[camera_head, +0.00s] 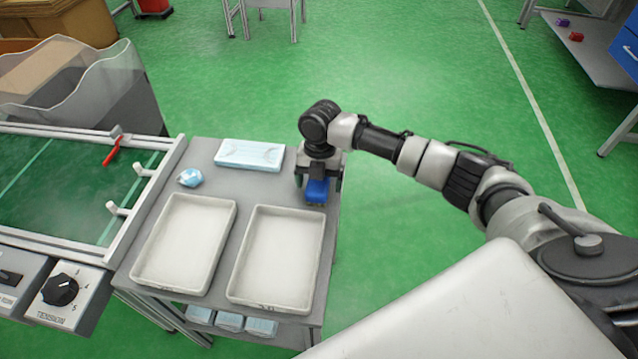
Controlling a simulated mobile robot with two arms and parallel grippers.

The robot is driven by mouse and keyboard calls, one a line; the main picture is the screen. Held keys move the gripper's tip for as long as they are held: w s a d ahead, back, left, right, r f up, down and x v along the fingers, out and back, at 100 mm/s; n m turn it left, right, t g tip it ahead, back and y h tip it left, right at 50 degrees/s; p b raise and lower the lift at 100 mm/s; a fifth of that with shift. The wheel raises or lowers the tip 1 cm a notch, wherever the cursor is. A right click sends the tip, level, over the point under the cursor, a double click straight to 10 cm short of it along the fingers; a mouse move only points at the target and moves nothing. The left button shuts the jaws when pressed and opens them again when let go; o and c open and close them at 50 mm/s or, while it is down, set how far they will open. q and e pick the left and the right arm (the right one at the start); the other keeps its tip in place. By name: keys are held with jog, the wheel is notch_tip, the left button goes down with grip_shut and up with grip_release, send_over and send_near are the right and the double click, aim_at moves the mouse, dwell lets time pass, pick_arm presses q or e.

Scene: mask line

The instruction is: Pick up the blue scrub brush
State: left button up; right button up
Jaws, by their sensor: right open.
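The blue scrub brush (317,191) lies near the far right edge of the grey table (206,151). My right gripper (319,181) points down over the brush, with its fingers to either side of it. The gripper is open. Part of the brush is hidden under the gripper, and I cannot tell whether the fingers touch it. My left gripper is not in view.
Two white trays (207,199) (319,225) stand on the table in front of the brush. A stack of blue masks (250,154) and a crumpled blue item (190,177) lie to the left. A machine with a red lever (112,151) adjoins the table's left side.

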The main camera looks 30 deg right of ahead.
jog(key=c, duration=1)
jog(key=shift+r, duration=0.1)
